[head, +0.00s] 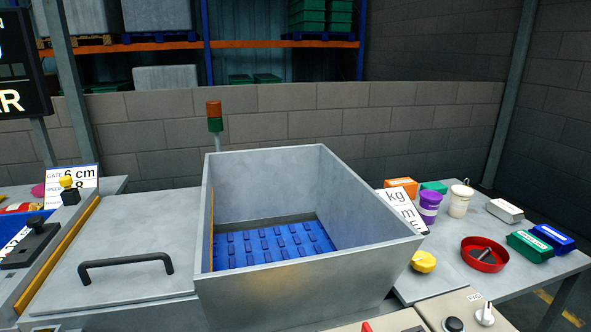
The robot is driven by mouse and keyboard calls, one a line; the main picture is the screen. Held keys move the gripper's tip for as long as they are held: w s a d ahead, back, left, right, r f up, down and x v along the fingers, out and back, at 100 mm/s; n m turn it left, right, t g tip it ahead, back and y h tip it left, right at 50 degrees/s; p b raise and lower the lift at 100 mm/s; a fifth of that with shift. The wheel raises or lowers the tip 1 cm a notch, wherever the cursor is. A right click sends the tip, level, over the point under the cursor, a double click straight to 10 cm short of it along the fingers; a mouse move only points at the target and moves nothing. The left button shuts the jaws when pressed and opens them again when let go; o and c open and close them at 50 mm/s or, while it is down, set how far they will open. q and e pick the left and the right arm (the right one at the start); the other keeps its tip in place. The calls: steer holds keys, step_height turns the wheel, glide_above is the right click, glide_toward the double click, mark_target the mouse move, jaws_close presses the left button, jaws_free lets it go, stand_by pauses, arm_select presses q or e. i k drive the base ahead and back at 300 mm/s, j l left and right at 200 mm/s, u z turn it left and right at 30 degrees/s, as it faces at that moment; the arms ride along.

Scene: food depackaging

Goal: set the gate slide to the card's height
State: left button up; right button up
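A white card (85,176) stands at the left behind the machine. It reads "GATE 6 cm", and a speed line below it ends in 8. A black block with a yellow knob (68,190) stands in front of the card and covers part of it. A black knob on a dark plate (33,240) sits nearer, at the left edge. I cannot tell which of these is the gate slide, and no height scale is readable. Neither of my grippers is in view.
A grey hopper (310,290) with a blue ribbed floor (275,245) fills the middle. A lid with a black handle (125,262) lies left of it. The right table holds a red dish (484,262), tubs and boxes. A control panel (465,308) is at the front.

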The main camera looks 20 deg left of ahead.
mark_target(24, 254)
steer(key=k+j+z, duration=0.3)
steer(key=k+j, duration=0.95)
